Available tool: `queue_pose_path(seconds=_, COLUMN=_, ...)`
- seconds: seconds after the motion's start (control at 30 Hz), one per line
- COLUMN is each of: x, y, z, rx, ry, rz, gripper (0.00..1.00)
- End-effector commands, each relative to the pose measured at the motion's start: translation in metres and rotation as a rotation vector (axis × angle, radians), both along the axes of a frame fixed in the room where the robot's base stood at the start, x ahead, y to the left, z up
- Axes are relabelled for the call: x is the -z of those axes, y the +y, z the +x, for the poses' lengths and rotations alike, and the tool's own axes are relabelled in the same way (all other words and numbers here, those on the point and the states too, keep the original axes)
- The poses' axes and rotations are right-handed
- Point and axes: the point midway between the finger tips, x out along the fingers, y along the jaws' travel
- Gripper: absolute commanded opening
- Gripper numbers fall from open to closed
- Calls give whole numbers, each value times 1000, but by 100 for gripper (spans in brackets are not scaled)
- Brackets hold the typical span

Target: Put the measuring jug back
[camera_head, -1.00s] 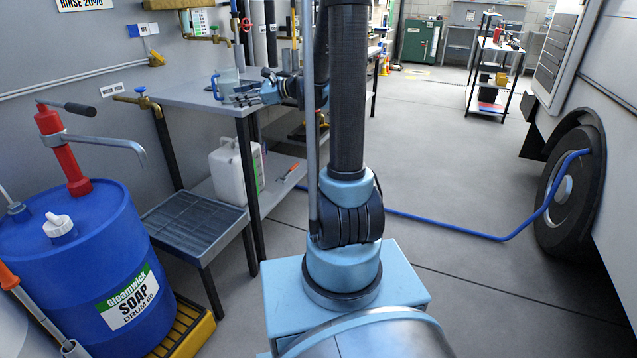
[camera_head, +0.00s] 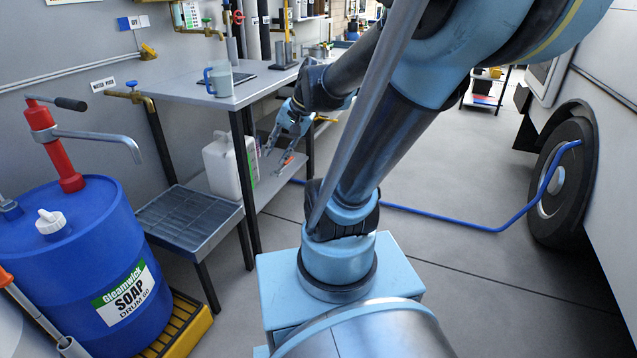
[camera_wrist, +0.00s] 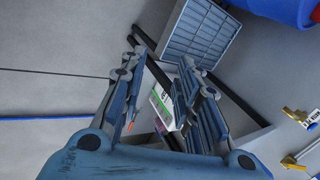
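The measuring jug (camera_head: 218,78) is a translucent blue-grey jug with a blue handle on its left. It stands upright on the grey bench top (camera_head: 180,88), near the front edge, in the head view. My gripper (camera_head: 276,162) is open and empty, pointing down in front of the bench, below the top and to the right of the jug, apart from it. In the wrist view my open fingers (camera_wrist: 150,95) frame the lower shelf area; I cannot make out the jug there.
A grid-topped stand (camera_head: 185,222) and a blue soap drum (camera_head: 75,260) are at left. A blue hose (camera_head: 440,218) crosses the open floor.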

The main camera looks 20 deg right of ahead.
Motion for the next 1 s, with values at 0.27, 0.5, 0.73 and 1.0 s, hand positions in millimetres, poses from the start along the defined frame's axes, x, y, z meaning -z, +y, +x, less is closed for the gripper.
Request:
queue_pose_path(seconds=0.27, x=37, y=-54, z=-68, rx=-246, ry=-31, rz=-309, gripper=30)
queue_pose_path(seconds=0.5, x=56, y=-86, z=-101, rx=-396, ry=-23, rz=-480, gripper=30)
queue_pose_path(seconds=0.73, x=59, y=-92, z=-108, rx=-432, ry=-19, rz=-519, gripper=30)
queue_pose_path(seconds=1.0, x=59, y=-92, z=-107, rx=-430, ry=-19, rz=-517, gripper=30)
